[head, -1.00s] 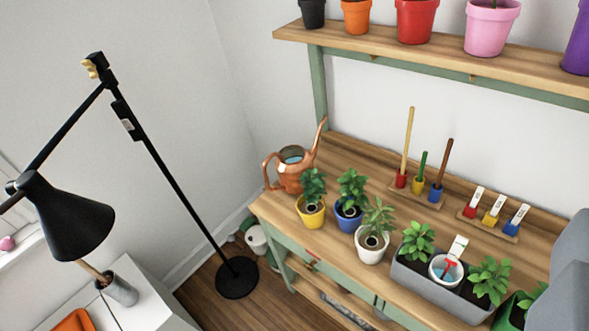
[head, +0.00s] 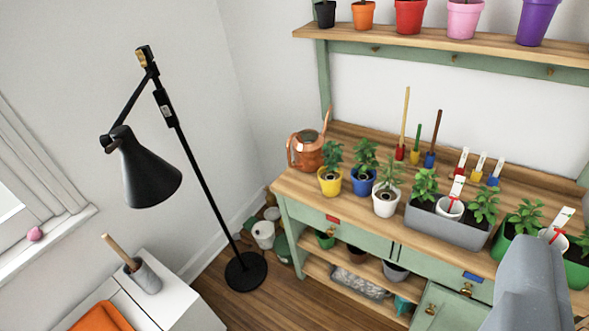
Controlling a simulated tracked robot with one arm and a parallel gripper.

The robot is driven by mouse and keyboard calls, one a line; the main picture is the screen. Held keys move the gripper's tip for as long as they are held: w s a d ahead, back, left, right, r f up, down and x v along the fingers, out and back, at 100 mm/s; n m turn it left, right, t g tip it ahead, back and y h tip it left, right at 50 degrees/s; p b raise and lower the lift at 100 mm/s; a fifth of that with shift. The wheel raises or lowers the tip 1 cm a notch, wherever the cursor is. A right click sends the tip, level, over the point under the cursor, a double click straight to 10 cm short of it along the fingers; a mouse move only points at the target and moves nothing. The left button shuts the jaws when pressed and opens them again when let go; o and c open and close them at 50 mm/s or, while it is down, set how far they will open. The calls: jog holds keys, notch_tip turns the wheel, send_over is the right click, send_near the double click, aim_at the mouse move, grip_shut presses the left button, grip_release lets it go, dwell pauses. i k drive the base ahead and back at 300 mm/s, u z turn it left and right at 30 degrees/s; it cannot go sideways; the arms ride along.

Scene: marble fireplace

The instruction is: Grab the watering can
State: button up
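The copper watering can (head: 306,151) stands upright at the back left corner of the wooden potting bench (head: 292,190). Its handle is on the left and its spout points up to the right. A plant in a yellow pot stands close in front of it and covers a little of its lower right side. A grey part of my own arm shows at the lower right, well away from the can. My gripper's fingers do not show.
A black floor lamp (head: 150,178) stands left of the bench, with its base (head: 246,271) on the floor. Potted plants and a grey planter (head: 440,226) line the bench front. A shelf (head: 450,48) of coloured pots hangs above. A white cabinet (head: 175,300) is at lower left.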

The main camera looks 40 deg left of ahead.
aim_at(307, 145)
jog(key=z, duration=0.15)
jog(key=k, duration=0.25)
jog(key=u, duration=1.1)
jog(key=i, duration=1)
jog(key=u, duration=0.55)
jog(key=i, duration=1.15)
jog(key=z, duration=0.35)
